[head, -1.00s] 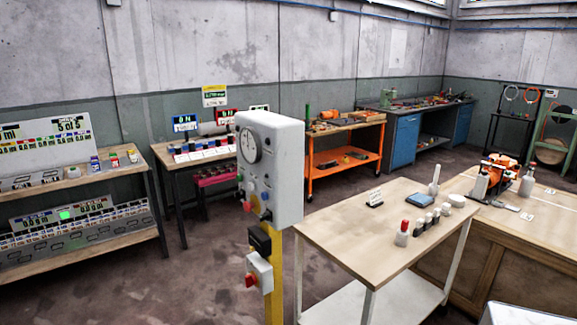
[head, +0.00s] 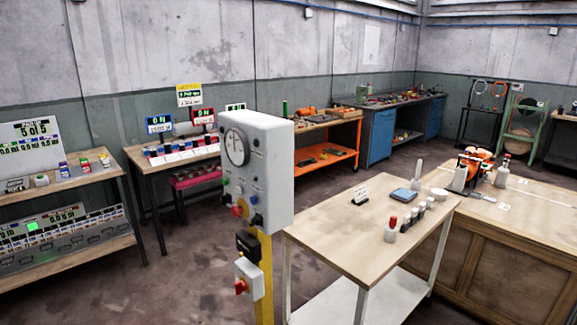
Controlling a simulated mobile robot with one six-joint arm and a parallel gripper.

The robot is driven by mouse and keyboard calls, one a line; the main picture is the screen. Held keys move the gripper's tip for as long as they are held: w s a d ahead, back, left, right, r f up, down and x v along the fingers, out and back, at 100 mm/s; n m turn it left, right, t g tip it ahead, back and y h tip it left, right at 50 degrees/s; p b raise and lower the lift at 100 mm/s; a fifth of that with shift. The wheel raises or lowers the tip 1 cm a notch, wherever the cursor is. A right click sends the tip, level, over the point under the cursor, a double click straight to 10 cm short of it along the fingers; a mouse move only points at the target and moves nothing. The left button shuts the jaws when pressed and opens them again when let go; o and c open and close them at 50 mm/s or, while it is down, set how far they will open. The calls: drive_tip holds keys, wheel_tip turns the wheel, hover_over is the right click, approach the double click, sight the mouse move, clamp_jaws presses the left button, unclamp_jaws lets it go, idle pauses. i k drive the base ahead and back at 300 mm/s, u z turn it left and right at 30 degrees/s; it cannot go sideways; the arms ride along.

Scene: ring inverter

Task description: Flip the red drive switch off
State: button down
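Which item is the red drive switch is not labelled legibly. A red display panel reading "ON" (head: 203,116) stands at the back of a wooden bench by the wall, beside a blue display panel also reading "ON" (head: 158,124). A row of small white switch boxes (head: 185,156) with dark and red parts lies in front of them, too small to tell their positions. My gripper is not in view.
A grey control box with a dial (head: 266,165) on a yellow post (head: 264,285) stands in the foreground, before the bench's right side. A wooden-topped table (head: 350,237) is right of it, a wooden cabinet (head: 520,265) farther right. A shelf (head: 85,180) stands left. Floor between shelf and post is clear (head: 190,255).

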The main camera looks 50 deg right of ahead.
sight(240, 286)
drive_tip(key=z, duration=0.65)
drive_tip(key=k, duration=0.95)
drive_tip(key=u, duration=0.05)
drive_tip(key=i, duration=0.9)
